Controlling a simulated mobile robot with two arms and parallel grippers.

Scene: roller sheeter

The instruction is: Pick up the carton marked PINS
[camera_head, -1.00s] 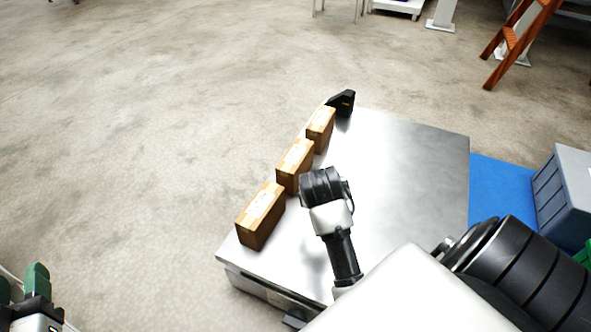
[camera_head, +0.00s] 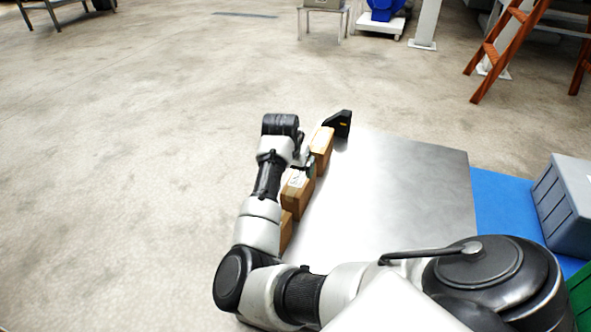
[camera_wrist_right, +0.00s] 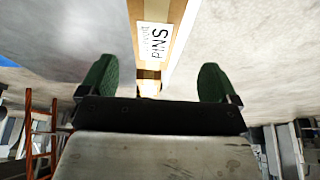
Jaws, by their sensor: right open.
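The carton marked PINS shows in the right wrist view as a brown box (camera_wrist_right: 181,12) with a white label reading PINS. It lies in line with the gap between the green fingers of my right gripper (camera_wrist_right: 158,82), which is open and touches nothing that I can make out. In the head view the right gripper (camera_head: 306,163) is by the middle carton (camera_head: 298,197) and the far carton (camera_head: 322,143). The head view labels are too small to read. The near carton (camera_head: 287,230) is mostly hidden behind my right arm. My left gripper is out of view.
The cartons stand in a row along the left edge of a metal table (camera_head: 400,190). A black device (camera_head: 339,123) stands at the far corner. A grey crate (camera_head: 565,205) sits on a blue surface at the right. The table's middle is clear.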

